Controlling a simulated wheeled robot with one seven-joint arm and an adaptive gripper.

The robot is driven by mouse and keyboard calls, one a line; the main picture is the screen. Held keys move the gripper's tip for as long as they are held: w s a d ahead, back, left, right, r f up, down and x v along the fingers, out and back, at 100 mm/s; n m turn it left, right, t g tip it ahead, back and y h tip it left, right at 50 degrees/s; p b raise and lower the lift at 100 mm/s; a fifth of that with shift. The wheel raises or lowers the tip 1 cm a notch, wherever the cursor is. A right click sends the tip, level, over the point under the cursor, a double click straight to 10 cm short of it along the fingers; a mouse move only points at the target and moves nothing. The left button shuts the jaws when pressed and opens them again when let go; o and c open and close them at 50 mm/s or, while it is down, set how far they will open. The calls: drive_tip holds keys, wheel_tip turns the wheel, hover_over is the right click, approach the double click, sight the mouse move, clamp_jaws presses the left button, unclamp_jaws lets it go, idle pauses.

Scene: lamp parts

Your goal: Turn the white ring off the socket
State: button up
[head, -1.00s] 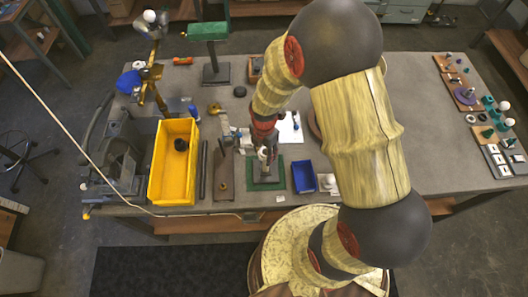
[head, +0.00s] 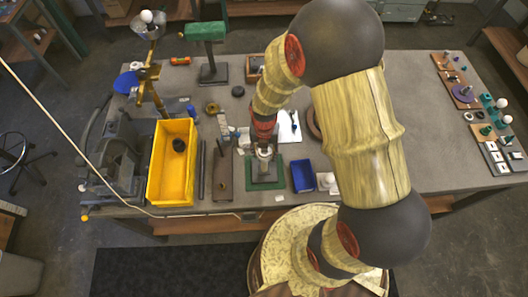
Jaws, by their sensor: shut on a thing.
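A lamp socket (head: 265,168) stands upright on a dark base plate on the green mat (head: 281,180), near the front edge of the bench. A small pale ring (head: 264,153) shows at its top. My gripper (head: 264,148) comes down from above and is shut on the white ring. The fingers are small and partly hidden by the wrist, so the exact grip and any gap between ring and socket cannot be made out.
A yellow bin (head: 152,180) with a dark round thing inside stands to the left. A blue bin (head: 302,176) is close on the right of the mat. A brass lamp (head: 152,85) rises at the back left. The bench's right middle (head: 420,120) is clear.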

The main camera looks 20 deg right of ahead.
drive_tip(key=n, duration=0.2)
drive_tip(key=shift+d+r+n, duration=0.1)
drive_tip(key=shift+n, duration=0.3)
drive_tip(key=shift+p, duration=0.6)
drive_tip(key=shift+w+r+p, duration=0.15)
drive_tip(key=shift+w+p, duration=0.25)
drive_tip(key=shift+p, duration=1.5)
drive_tip(key=shift+n+p, duration=0.3)
drive_tip(key=shift+p, duration=0.8)
drive_tip(key=shift+p, duration=1.7)
drive_tip(key=shift+s+n+p, duration=0.3)
drive_tip(key=shift+s+p, duration=0.15)
drive_tip(key=shift+p, duration=1.6)
drive_tip(key=shift+d+n+p, duration=0.15)
drive_tip(key=shift+n+p, duration=0.35)
drive_tip(key=shift+p, duration=0.6)
drive_tip(key=shift+f+n, duration=0.2)
drive_tip(key=shift+n, duration=0.4)
